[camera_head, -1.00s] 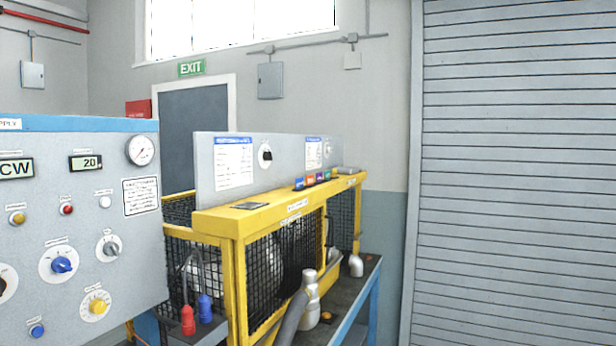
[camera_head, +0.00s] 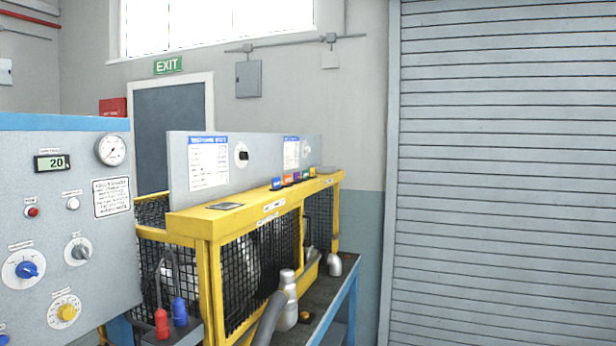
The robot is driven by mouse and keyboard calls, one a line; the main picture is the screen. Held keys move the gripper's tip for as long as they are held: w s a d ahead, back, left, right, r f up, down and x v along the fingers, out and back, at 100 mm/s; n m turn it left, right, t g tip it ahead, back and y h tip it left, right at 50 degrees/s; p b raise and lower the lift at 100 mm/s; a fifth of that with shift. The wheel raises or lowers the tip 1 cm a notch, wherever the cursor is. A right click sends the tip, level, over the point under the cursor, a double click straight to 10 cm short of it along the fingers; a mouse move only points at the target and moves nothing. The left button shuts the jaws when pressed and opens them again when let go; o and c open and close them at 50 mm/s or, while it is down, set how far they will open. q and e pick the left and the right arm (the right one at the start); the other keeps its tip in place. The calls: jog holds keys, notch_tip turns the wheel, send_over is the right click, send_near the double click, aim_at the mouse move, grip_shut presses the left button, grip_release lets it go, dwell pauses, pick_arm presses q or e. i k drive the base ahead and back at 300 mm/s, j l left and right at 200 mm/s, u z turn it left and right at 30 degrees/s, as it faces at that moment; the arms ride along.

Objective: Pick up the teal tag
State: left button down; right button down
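A row of several small coloured tags stands on the top yellow rail of the blower cage. A small green-teal tag (camera_head: 305,174) is toward the far end of the row, beside a purple tag (camera_head: 296,177). It is too small for me to be sure of its exact shade. A blue tag (camera_head: 277,184) and an orange tag (camera_head: 287,179) stand at the near end. Neither of my grippers is in view.
The yellow mesh cage (camera_head: 207,222) stands on a bench with a blue frame (camera_head: 342,302). A grey control panel (camera_head: 75,205) fills the left. A grey hose and a silver fitting (camera_head: 288,300) are in front of the cage. A shutter (camera_head: 500,180) closes the right side.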

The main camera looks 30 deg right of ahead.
aim_at(305, 172)
jog(key=l, duration=0.45)
jog(key=i+l+z, duration=0.1)
jog(key=l, duration=0.35)
jog(key=i+l, duration=0.1)
jog(key=l, duration=0.4)
jog(key=i+l+z, duration=0.1)
jog(key=l, duration=0.35)
jog(key=i+l, duration=0.1)
jog(key=l, duration=0.35)
jog(key=l+z, duration=0.1)
jog(key=l, duration=0.35)
jog(key=i+l, duration=0.2)
jog(key=l, duration=0.25)
jog(key=z, duration=0.05)
